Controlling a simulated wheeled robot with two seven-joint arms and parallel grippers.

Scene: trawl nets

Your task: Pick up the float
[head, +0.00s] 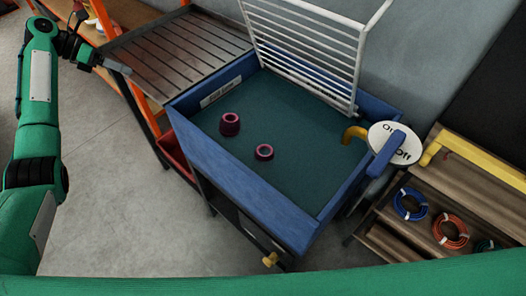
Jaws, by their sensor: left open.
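Two dark magenta, ring-shaped pieces that look like floats lie apart on the dark green floor of a blue basin (262,200). The taller float (230,124) is at the left, and the flatter float (264,152) is nearer the middle, its hole facing up. My left gripper (88,63) is at the upper left, by the slatted metal drainboard, well away from both pieces. It is open and holds nothing that I can see. My right gripper is out of view.
A white rack (305,45) stands raised at the basin's back edge. A yellow spout (354,133) and a round On/Off sign (396,142) are at its right. A wooden shelf (478,196) holds coiled rings. Grey floor (125,200) is clear at left.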

